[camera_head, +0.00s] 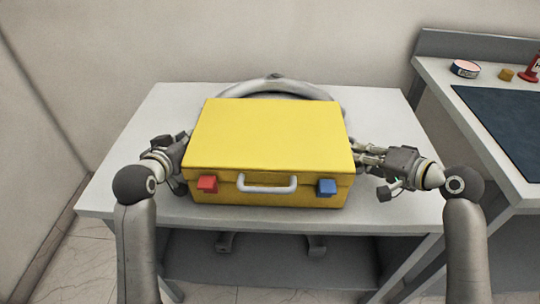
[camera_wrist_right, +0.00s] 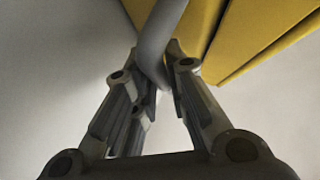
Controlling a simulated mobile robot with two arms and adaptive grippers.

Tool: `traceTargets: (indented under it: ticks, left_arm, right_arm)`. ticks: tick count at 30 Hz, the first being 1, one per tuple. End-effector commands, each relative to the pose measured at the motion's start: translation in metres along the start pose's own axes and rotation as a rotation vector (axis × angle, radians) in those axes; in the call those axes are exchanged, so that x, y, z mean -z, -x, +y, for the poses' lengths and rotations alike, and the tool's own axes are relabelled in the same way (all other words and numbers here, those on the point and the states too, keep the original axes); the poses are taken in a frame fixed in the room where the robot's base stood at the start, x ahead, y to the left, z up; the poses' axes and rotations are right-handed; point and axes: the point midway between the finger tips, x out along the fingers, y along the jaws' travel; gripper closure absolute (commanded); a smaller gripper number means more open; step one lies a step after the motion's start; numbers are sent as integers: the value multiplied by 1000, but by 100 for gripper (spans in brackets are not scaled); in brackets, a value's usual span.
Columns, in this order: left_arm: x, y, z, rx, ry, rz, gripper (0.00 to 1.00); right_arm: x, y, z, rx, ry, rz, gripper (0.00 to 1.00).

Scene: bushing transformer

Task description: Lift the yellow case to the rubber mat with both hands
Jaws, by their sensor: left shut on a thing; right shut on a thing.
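The yellow case (camera_head: 268,135) is upright with its lid shut, over the white table in front of me. It has a white front handle (camera_head: 267,188), a red latch and a blue latch. My left gripper (camera_head: 186,150) is at the case's left side; its fingertips are mostly hidden behind the case. My right gripper (camera_head: 360,152) is at the right side. In the right wrist view the right fingers (camera_wrist_right: 160,85) are closed around a grey side handle (camera_wrist_right: 160,40) beside the yellow case wall (camera_wrist_right: 250,35). I cannot tell whether the case touches the table. The rubber mat (camera_head: 505,120) lies on the right-hand bench.
The white table (camera_head: 120,190) has free room around the case. A grey curved object (camera_head: 275,83) shows behind the case. The mat's visible part is clear.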

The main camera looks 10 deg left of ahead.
Motion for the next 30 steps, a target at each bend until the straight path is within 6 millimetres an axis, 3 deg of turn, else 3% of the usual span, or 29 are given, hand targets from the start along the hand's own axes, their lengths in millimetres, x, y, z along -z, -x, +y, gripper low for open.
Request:
traceTargets:
  ticks: [17,30]
  left_arm:
    - [5,2,0,0,-1,7,100]
    - [31,12,5,1,-1,8,100]
  right_arm:
    - [2,2,-3,2,1,3,100]
    - [14,13,-26,2,2,4,100]
